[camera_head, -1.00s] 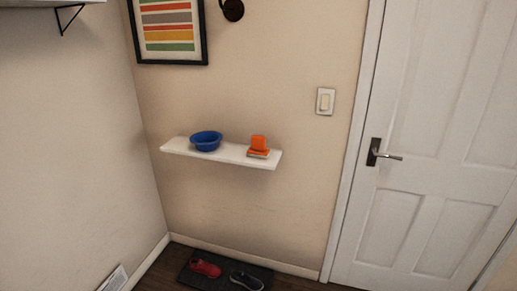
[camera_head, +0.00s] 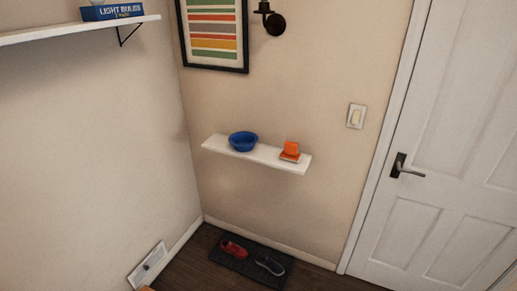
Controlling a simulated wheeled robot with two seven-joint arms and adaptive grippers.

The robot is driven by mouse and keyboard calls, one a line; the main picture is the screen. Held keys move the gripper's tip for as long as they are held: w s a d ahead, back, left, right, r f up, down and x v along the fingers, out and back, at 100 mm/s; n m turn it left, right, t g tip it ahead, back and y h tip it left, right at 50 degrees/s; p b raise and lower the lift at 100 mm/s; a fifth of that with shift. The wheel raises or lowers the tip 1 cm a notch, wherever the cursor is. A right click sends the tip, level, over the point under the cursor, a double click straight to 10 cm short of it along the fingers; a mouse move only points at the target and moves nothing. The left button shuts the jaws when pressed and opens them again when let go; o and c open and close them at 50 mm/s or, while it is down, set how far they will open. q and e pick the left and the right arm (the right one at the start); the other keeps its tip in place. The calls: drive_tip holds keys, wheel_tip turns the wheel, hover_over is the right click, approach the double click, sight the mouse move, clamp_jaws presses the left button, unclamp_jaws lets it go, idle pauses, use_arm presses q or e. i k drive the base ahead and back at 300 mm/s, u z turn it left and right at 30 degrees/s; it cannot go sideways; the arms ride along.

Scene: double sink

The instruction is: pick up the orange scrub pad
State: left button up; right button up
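A small orange object (camera_head: 290,148), which looks like the orange scrub pad, sits near the right end of a white wall shelf (camera_head: 222,149). It appears to rest on a flatter piece, but the detail is too small to be sure. A blue bowl (camera_head: 243,142) stands to its left on the same shelf. Neither of my grippers shows in the head view.
A dark mat (camera_head: 236,267) with a red shoe (camera_head: 234,250) and a dark shoe (camera_head: 270,266) lies on the floor below the shelf. A closed white door (camera_head: 455,150) is at right. A higher shelf (camera_head: 70,30) with a light bulb box (camera_head: 112,12) is at upper left.

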sight(290, 153)
drive_tip(key=u, duration=0.7)
drive_tip(key=i, duration=1.6)
drive_tip(key=z, duration=0.65)
drive_tip(key=i, duration=0.75)
drive_tip(key=z, duration=0.55)
